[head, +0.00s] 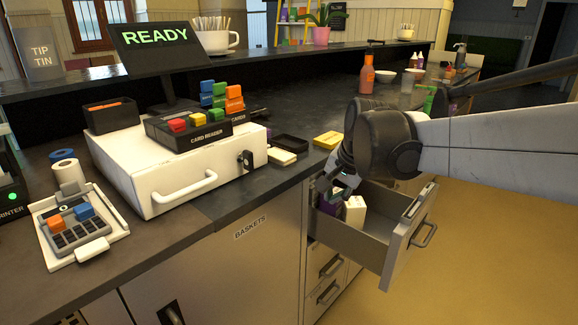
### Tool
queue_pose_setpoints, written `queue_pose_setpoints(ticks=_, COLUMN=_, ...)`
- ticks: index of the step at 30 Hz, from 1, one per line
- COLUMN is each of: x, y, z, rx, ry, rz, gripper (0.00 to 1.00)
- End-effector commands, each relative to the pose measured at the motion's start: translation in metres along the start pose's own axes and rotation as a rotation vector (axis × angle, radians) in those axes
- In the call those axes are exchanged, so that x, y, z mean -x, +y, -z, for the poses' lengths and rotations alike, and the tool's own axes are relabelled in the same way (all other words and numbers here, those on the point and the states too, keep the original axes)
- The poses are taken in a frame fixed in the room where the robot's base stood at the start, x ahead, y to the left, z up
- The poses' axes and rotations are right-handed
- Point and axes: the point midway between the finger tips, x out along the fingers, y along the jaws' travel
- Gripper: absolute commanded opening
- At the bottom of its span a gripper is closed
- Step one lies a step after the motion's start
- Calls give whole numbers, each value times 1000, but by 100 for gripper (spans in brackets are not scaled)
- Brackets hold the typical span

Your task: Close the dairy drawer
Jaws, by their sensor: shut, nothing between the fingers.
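The drawer (358,241) is pulled out from the counter front at the lower right. It has grey walls and a bar handle (424,235) on its front panel. A white carton (354,214) and a purple item (328,208) stand inside near its back. I cannot read a dairy label on it. My gripper (341,190) is over the back of the drawer, pointing down, with its fingers shut and empty, just above or beside the carton and purple item. I cannot tell whether it touches them. The gripper hides part of the drawer's back.
The dark countertop (225,222) holds a white cash drawer (150,165), a card reader (188,127), a yellow block (328,140) and an orange bottle (367,75). Closed drawers (330,267) lie below the open one. The floor (500,230) to the right is clear.

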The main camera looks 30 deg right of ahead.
Motion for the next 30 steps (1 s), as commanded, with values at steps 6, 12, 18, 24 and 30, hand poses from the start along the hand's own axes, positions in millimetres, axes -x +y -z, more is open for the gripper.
queue_pose_setpoints(ticks=6, x=2, y=13, z=90, rx=-319, ry=-23, rz=-31, gripper=0)
queue_pose_setpoints(ticks=12, x=-5, y=42, z=164, rx=-608, ry=-44, rz=-53, gripper=0)
queue_pose_setpoints(ticks=18, x=-14, y=88, z=234, rx=-895, ry=-63, rz=-72, gripper=0)
queue_pose_setpoints(ticks=24, x=-25, y=148, z=294, rx=-1174, ry=-80, rz=-86, gripper=0)
queue_pose_setpoints(ticks=30, x=-34, y=225, z=329, rx=-1445, ry=-101, rz=-102, gripper=0)
